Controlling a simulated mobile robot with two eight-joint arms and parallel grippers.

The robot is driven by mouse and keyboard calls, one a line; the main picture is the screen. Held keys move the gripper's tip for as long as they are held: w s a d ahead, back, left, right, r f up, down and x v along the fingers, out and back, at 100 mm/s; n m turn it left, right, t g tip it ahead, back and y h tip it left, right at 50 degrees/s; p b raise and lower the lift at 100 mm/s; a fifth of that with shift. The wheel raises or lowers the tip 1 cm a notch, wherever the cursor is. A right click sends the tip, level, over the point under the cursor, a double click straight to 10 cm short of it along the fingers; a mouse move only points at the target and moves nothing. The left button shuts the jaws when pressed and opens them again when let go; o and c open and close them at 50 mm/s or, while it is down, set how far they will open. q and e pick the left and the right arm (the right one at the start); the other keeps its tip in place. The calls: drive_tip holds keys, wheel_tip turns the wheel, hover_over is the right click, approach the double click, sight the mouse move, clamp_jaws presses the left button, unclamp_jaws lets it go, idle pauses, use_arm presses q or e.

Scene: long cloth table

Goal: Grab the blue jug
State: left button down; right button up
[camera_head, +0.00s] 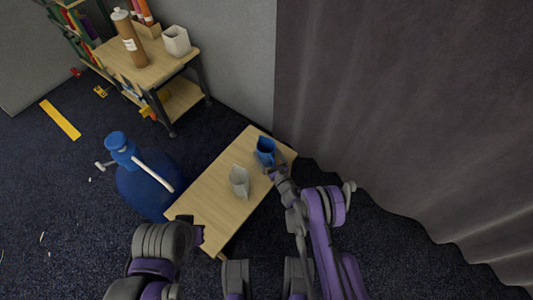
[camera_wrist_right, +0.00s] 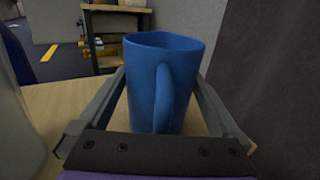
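The blue jug (camera_head: 265,149) stands upright near the far right end of the small wooden table (camera_head: 205,206). In the right wrist view the blue jug (camera_wrist_right: 150,85) fills the middle, with its handle facing the camera. My right gripper (camera_head: 275,168) is at the jug, low over the table. In the wrist view its two fingers (camera_wrist_right: 161,76) are spread, one on each side of the jug. I cannot tell whether they touch it. My left arm shows at the lower left of the head view; its fingers do not show.
A grey-white jug (camera_head: 239,181) stands on the table left of the blue one. A large blue bottle (camera_head: 147,180) is on the floor left of the table. A shelf (camera_head: 160,65) with a brown bottle and white container stands behind. A dark curtain (camera_head: 400,100) hangs right.

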drive_tip(key=c, duration=1)
